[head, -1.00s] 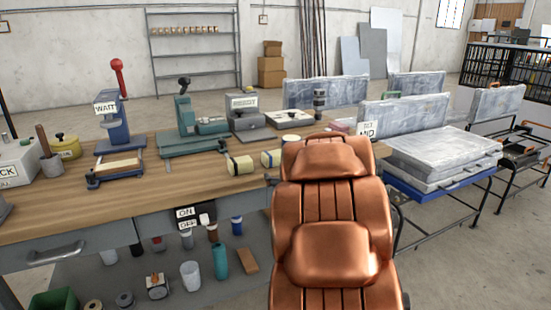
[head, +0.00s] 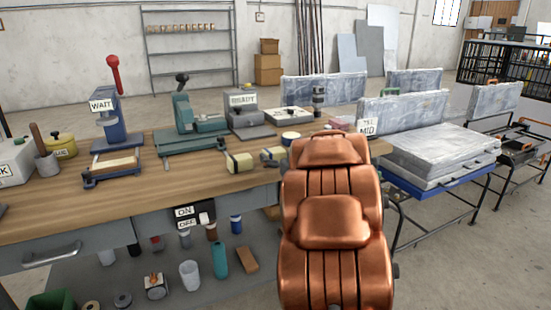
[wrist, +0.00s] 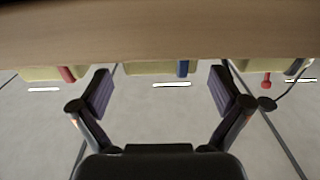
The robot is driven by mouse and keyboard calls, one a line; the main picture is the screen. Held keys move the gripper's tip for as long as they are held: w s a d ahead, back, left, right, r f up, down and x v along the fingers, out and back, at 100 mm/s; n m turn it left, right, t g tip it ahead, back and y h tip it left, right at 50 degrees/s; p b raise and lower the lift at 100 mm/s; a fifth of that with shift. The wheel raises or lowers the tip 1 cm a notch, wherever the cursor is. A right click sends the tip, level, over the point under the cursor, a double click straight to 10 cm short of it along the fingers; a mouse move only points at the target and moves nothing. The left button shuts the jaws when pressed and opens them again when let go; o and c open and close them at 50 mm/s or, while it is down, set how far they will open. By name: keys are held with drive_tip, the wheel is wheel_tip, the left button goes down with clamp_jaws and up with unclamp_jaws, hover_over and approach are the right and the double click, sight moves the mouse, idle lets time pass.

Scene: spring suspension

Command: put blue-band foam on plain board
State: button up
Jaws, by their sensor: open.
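My gripper (wrist: 160,92) is open and empty in the wrist view, its two dark fingers spread apart. Beyond the fingers, a pale yellowish block (wrist: 148,68) with a blue strip (wrist: 183,68) shows partly under a wooden edge, roughly centred between the fingertips and apart from them. A similar pale block (wrist: 40,73) with a red strip is at the left. In the head view, two cream rolls with dark bands, one left (head: 240,162) and one right (head: 273,155), lie on the workbench; their band colours are unclear. I cannot tell which piece is the plain board. My gripper is hidden there.
The wooden workbench (head: 130,208) holds a blue press (head: 110,115) marked WAIT, a green press (head: 185,125) and a grey unit (head: 243,112) marked READY. Racks with grey wrapped pads (head: 435,150) stand at the right. Bare wood lies along the bench front.

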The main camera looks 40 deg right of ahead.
sight(274, 150)
drive_tip(key=shift+b+x, duration=0.3)
drive_tip(key=shift+x, duration=1.4)
drive_tip(key=c, duration=1)
drive_tip(key=shift+r, duration=0.1)
drive_tip(key=shift+s+a+r+p, duration=0.1)
drive_tip(key=shift+r+p, duration=0.7)
drive_tip(key=shift+r, duration=1.1)
drive_tip(key=shift+s+a+f, duration=0.15)
drive_tip(key=shift+s+a, duration=0.35)
drive_tip(key=shift+s, duration=0.2)
drive_tip(key=s+a, duration=0.2)
drive_tip(key=s, duration=0.1)
drive_tip(key=s+a, duration=0.3)
drive_tip(key=s, duration=0.1)
drive_tip(key=s+a+r, duration=0.1)
drive_tip(key=s+a, duration=0.2)
drive_tip(key=s, duration=0.1)
drive_tip(key=shift+s+a, duration=0.1)
drive_tip(key=shift+a, duration=0.15)
